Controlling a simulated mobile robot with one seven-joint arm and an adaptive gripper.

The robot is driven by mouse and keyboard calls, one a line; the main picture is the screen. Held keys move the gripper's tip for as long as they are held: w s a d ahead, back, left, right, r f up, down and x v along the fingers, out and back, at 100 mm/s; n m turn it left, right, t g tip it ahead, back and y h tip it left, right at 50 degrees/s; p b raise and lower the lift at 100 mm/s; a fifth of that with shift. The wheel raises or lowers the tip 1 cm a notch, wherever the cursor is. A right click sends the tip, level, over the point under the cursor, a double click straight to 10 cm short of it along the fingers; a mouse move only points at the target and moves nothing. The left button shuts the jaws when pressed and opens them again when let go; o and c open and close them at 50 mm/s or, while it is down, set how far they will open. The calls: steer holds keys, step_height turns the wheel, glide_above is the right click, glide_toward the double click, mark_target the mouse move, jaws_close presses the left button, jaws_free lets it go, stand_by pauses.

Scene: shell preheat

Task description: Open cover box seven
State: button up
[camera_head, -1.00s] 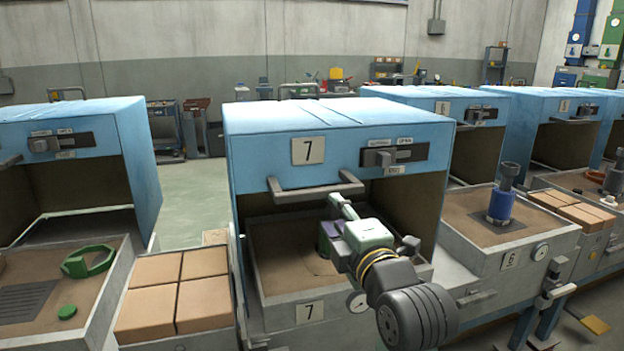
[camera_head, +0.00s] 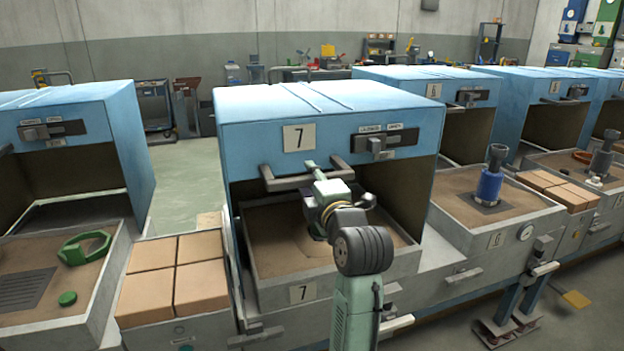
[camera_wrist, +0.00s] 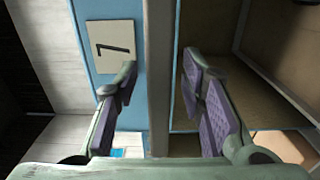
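Cover box seven (camera_head: 330,105) is a blue hood with a "7" plate (camera_head: 298,137) on its front; the plate also shows turned sideways in the wrist view (camera_wrist: 112,46). Its grey bar handle (camera_head: 278,184) runs along the front's lower edge. The space below the handle is open, above a brown-floored tray (camera_head: 272,232). My gripper (camera_head: 311,172) is at the handle, right of its left end. In the wrist view, the gripper's (camera_wrist: 158,78) two purple-padded fingers stand apart on either side of the handle bar (camera_wrist: 159,60), with gaps on both sides.
A slide latch (camera_head: 377,147) sits on the hood's front, right of the plate. Brown blocks (camera_head: 176,270) lie to the left, beside another tray with a green ring (camera_head: 85,247). At right, box six's tray holds a blue cylinder (camera_head: 490,185).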

steer(key=shift+c, duration=0.2)
jaws_close()
stand_by(0.6)
